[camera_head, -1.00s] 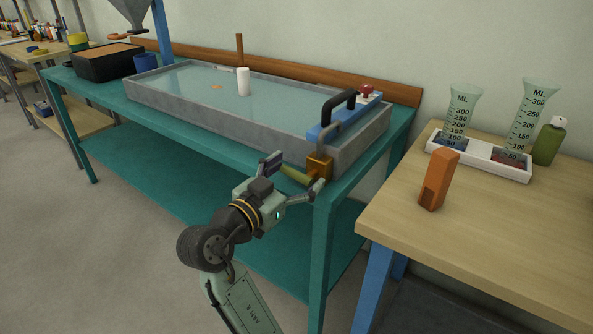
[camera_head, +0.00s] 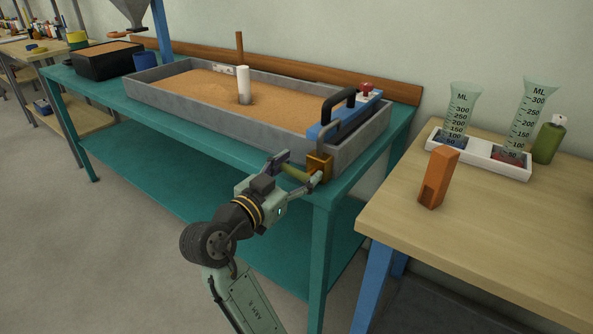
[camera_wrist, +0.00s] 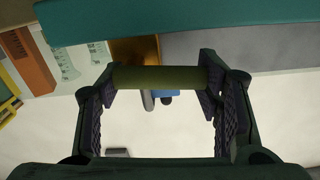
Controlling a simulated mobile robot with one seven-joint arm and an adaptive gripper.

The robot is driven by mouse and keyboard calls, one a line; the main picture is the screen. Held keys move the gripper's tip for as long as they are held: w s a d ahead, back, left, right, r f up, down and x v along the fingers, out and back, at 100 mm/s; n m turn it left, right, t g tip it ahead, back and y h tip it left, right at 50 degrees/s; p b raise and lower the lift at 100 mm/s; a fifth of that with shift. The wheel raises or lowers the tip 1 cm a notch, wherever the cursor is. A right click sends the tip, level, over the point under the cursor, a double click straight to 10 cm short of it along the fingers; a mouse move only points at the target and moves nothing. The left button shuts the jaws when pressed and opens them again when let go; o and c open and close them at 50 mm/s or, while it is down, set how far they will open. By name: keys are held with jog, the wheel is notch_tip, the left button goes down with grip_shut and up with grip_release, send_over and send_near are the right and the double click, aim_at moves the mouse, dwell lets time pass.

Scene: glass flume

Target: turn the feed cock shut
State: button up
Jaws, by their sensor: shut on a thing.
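The feed cock is a brass block (camera_head: 319,167) at the near right corner of the flume tray, with an olive-green handle (camera_head: 294,173) pointing left. My gripper (camera_head: 300,170) is shut on this handle, one finger at each end. In the wrist view the handle (camera_wrist: 160,78) spans crosswise between the two finger pads, with the brass body (camera_wrist: 135,49) just behind it. The grey tray (camera_head: 190,113) holds brown sand (camera_head: 205,88), and I see no water over it. A grey bent pipe rises from the brass block.
A white cylinder (camera_head: 244,86) stands in the sand. A blue bar with a black handle (camera_head: 338,108) crosses the tray's right end. The wooden table (camera_head: 480,235) at right holds an orange block (camera_head: 438,180) and measuring cylinders (camera_head: 462,112). Floor at left is clear.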

jog(key=shift+c, duration=0.7)
jog(key=shift+f+n, duration=0.15)
jog(key=shift+n, duration=0.65)
jog(key=o, duration=1.2)
jog(key=v, duration=1.2)
